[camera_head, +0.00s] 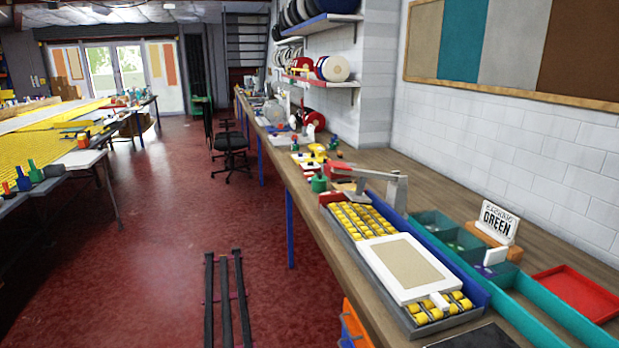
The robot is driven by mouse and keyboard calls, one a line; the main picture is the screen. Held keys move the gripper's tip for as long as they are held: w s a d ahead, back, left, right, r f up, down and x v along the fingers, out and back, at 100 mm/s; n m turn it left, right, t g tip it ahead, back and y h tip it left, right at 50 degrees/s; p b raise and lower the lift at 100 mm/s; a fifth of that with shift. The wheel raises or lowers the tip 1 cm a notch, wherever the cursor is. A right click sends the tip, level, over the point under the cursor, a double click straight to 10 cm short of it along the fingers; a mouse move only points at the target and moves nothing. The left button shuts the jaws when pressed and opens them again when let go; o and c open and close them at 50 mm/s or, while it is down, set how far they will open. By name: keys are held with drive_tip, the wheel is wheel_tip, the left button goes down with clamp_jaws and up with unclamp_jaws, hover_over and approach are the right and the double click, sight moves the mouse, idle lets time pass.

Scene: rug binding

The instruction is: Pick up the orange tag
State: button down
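I cannot make out a clear orange tag in the head view. A teal compartment tray (432,218) on the right-hand bench holds small pieces, too small to tell apart, including a white one (495,256). An orange block (482,236) behind the tray holds a white card (500,218) reading "BACKING GREEN". My gripper is not in view.
A blue-edged roller tray (472,292) with yellow rollers bears a white-framed tan panel (408,266). A grey lever device (375,177) stands behind it. A red tray (576,294) lies at right. Orange bins (355,328) hang below the bench.

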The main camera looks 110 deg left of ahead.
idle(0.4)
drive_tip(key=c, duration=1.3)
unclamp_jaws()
